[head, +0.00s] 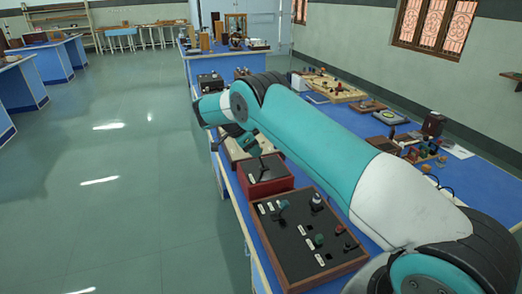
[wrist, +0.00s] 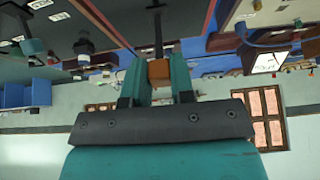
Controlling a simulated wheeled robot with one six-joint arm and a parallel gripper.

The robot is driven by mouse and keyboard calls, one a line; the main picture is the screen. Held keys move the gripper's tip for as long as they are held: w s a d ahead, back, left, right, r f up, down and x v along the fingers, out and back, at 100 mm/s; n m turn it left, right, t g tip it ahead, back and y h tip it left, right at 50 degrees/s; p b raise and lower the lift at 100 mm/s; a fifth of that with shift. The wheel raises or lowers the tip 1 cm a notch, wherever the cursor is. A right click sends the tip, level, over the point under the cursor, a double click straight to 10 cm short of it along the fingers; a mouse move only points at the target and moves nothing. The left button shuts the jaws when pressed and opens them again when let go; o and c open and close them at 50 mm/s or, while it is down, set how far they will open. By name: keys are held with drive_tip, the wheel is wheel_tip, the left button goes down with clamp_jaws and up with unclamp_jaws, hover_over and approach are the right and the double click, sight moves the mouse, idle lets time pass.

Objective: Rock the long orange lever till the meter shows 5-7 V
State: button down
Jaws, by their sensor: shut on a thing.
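The lever's orange end (wrist: 159,72) sits between the two teal fingers of my gripper (wrist: 158,80) in the wrist view. A dark shaft (wrist: 158,35) runs from it up the picture toward the apparatus. In the head view my gripper (head: 252,143) is over a dark red box (head: 270,183), with the dark lever shaft (head: 262,165) rising from the box's top. The orange end is hidden there. A white-faced instrument (wrist: 268,62) shows at the right of the wrist view; I cannot tell whether it is the meter, and no reading is legible.
A wood-framed black panel (head: 310,238) with knobs and labels lies just in front of the red box. My arm covers part of the blue bench. More apparatus, including a pale board (head: 330,87), stands along the bench behind. The floor (head: 110,170) at left is clear.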

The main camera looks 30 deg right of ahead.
drive_tip(key=shift+w+a+f, duration=0.1)
drive_tip(key=shift+a+f, duration=0.2)
drive_tip(key=shift+a, duration=0.2)
drive_tip(key=shift+w+a+f, duration=0.1)
drive_tip(key=shift+a+f, duration=0.2)
drive_tip(key=shift+a, duration=0.2)
drive_tip(key=c, duration=1)
unclamp_jaws()
drive_tip(key=shift+o, duration=0.2)
drive_tip(key=shift+r, duration=0.25)
wheel_tip(320, 180, up, 20)
drive_tip(key=p, duration=1.4)
drive_tip(key=shift+f, duration=0.25)
